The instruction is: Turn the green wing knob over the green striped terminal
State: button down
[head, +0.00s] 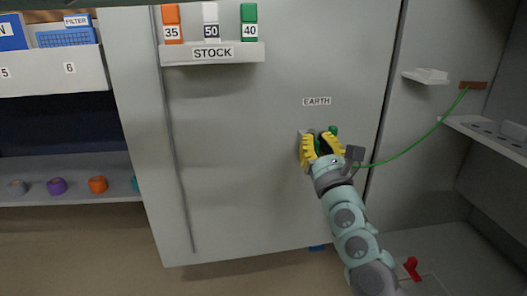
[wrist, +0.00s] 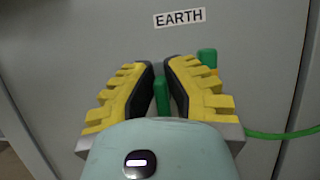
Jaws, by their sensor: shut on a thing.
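My gripper (head: 322,147) is at the grey door panel, just below the EARTH label (head: 317,101). In the wrist view its yellow fingers with black pads (wrist: 160,85) are closed on a green upright piece, the green wing knob (wrist: 162,98). A second green piece (wrist: 207,58) with a bit of yellow shows just right of the right finger; it looks like part of the green striped terminal or a plug. A green cable (wrist: 280,134) runs from there to the right. The base of the knob and most of the terminal are hidden behind the fingers.
The green cable (head: 425,137) rises to a brown block (head: 473,85) on the right wall. A STOCK shelf (head: 212,53) with orange, white and green pieces is upper left on the door. A shelf with coloured knobs (head: 98,184) is at left. The door between is clear.

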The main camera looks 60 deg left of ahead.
jog(key=shift+r+m+t+p, duration=0.2)
jog(key=shift+m+t+p, duration=0.4)
jog(key=shift+m, duration=0.4)
jog(key=m, duration=0.1)
jog(key=m+h, duration=0.1)
jog(key=shift+w+d+f+m+t+p, duration=0.1)
jog(key=shift+w+f+m+t+p, duration=0.05)
jog(key=shift+m+t+p, duration=0.2)
jog(key=c, duration=1.3)
grip_release()
jog(key=shift+w, duration=0.1)
